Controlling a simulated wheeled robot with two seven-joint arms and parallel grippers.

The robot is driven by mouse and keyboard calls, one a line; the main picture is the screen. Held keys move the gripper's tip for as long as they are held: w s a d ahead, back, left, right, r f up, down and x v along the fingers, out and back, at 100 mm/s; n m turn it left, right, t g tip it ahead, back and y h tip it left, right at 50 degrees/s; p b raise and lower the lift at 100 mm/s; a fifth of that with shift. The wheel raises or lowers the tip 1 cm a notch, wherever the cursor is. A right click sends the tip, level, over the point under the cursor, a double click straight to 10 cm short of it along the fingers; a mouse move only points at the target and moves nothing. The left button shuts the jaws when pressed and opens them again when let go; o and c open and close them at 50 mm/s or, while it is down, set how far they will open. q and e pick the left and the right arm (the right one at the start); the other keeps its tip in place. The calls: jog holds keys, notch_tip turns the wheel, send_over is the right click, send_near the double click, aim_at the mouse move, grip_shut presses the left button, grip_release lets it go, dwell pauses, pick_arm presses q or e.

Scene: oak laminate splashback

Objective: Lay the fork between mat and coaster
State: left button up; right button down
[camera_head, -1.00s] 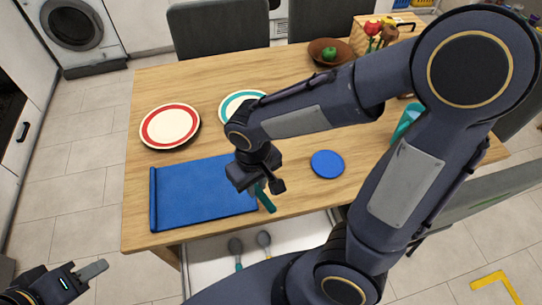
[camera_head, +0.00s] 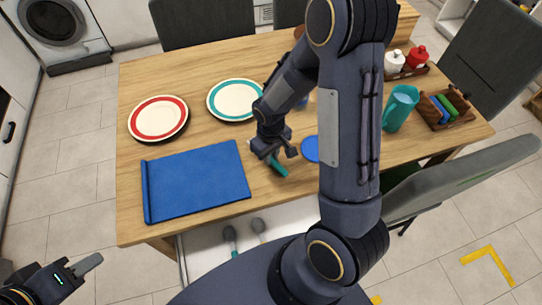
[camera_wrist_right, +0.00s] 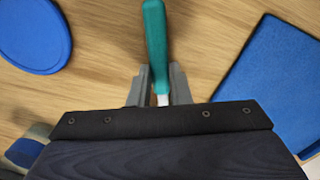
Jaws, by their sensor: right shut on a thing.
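The blue mat (camera_head: 195,182) lies on the table's front left, and the round blue coaster (camera_head: 311,149) lies to its right, partly hidden by my right arm. My right gripper (camera_head: 272,153) is over the gap between them, shut on the teal-handled fork (camera_head: 278,167). In the right wrist view the fork's teal handle (camera_wrist_right: 154,40) rises from between the fingers (camera_wrist_right: 160,88), with the coaster (camera_wrist_right: 32,35) at left and the mat (camera_wrist_right: 275,80) at right. The fork's head is hidden. My left gripper (camera_head: 88,264) is low at the left, away from the table; its jaw opening is unclear.
A red-rimmed plate (camera_head: 158,118) and a teal-rimmed plate (camera_head: 235,99) stand behind the mat. A teal jug (camera_head: 400,108) and a wooden caddy (camera_head: 447,109) stand at right. An open drawer (camera_head: 200,245) with teal-handled cutlery is below the front edge. Bare wood separates mat and coaster.

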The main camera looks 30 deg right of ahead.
jog(key=shift+f, duration=0.5)
jog(key=shift+f, duration=0.15)
jog(key=c, duration=1.3)
grip_release()
jog(key=shift+c, duration=0.2)
